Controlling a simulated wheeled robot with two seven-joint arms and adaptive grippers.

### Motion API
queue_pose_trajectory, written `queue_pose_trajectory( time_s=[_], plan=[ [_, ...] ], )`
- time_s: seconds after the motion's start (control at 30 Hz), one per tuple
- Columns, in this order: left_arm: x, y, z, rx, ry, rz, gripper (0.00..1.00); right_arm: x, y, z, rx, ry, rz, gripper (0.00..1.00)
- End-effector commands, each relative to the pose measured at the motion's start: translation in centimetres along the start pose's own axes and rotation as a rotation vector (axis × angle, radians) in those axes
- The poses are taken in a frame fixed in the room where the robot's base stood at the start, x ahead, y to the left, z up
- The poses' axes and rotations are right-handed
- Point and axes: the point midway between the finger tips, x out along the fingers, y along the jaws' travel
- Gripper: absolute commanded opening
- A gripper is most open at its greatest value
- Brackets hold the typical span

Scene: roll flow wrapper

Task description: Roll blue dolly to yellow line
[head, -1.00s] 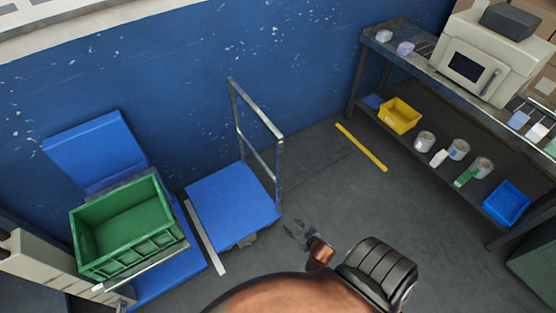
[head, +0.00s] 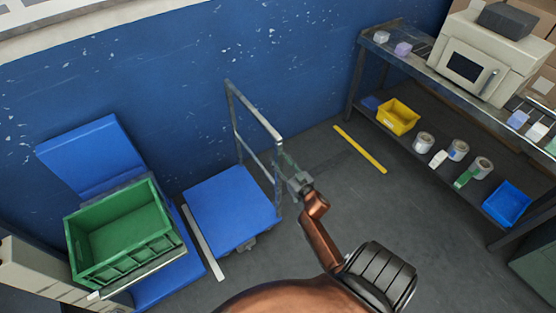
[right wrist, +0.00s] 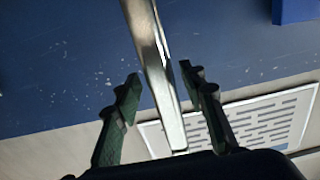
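The blue dolly (head: 232,208) stands on the grey floor near the blue wall, with a metal push handle (head: 258,112) rising at its back and right side. The yellow line (head: 360,149) is on the floor to the right of the dolly. My right gripper (head: 288,166) is at the handle's right upright. In the right wrist view, its two green fingers (right wrist: 159,72) are open, one on each side of the metal handle bar (right wrist: 152,60), with gaps visible. My left gripper is not in view.
A green crate (head: 82,258) sits on another blue platform at the left. A white line (head: 203,243) lies beside the dolly. A shelf rack (head: 437,84) with a yellow bin (head: 398,117) stands at the right. The floor between dolly and yellow line is clear.

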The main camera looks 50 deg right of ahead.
Motion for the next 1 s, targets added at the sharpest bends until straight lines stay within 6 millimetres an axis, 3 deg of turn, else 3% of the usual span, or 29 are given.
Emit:
queue_pose_trajectory(
  time_s=[0.4,1.0],
  plan=[
    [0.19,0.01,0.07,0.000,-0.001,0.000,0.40,1.12,0.04,-0.03,0.000,0.000,0.000,0.38],
    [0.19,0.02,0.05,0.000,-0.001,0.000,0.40,1.09,0.04,0.02,0.000,-0.001,0.001,0.00]
  ],
)
